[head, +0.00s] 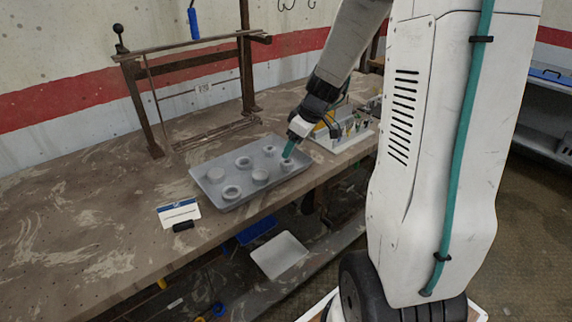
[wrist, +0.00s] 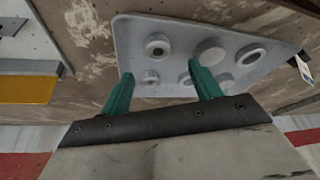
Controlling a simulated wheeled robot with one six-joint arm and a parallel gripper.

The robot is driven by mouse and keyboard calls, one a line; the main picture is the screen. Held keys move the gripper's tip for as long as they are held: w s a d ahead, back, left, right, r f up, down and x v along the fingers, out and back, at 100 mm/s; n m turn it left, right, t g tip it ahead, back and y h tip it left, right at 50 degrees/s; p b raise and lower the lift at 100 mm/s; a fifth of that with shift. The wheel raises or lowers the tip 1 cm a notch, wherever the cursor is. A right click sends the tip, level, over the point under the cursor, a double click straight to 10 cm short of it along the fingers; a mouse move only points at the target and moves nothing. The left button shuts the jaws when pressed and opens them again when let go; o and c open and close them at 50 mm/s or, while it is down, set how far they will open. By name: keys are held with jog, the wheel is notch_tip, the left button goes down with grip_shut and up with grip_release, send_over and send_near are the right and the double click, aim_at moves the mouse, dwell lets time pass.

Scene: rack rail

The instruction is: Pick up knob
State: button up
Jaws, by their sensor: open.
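A grey tray (head: 228,203) on the bench holds several grey round pieces, some plain discs and some rings with a hole. I cannot tell for sure which piece is the knob. My gripper (head: 288,150) points down over the tray's right end, close above a small round piece (head: 287,163). In the wrist view my gripper (wrist: 161,70) is open, its green fingers apart with nothing held. A small holed piece (wrist: 150,77) shows between the fingers. A ring (wrist: 158,45) and a plain disc (wrist: 208,50) lie beyond. The right finger partly hides other pieces.
A metal frame (head: 140,105) stands behind the tray. A white box of small parts (head: 345,140) is right of the tray. The bench's left is clear.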

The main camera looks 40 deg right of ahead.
aim_at(287, 164)
jog(key=x, duration=0.6)
jog(key=shift+s+d+f, duration=0.1)
jog(key=shift+d+f, duration=0.05)
jog(key=shift+f, duration=0.2)
jog(key=shift+c, duration=0.3)
jog(key=c, duration=1)
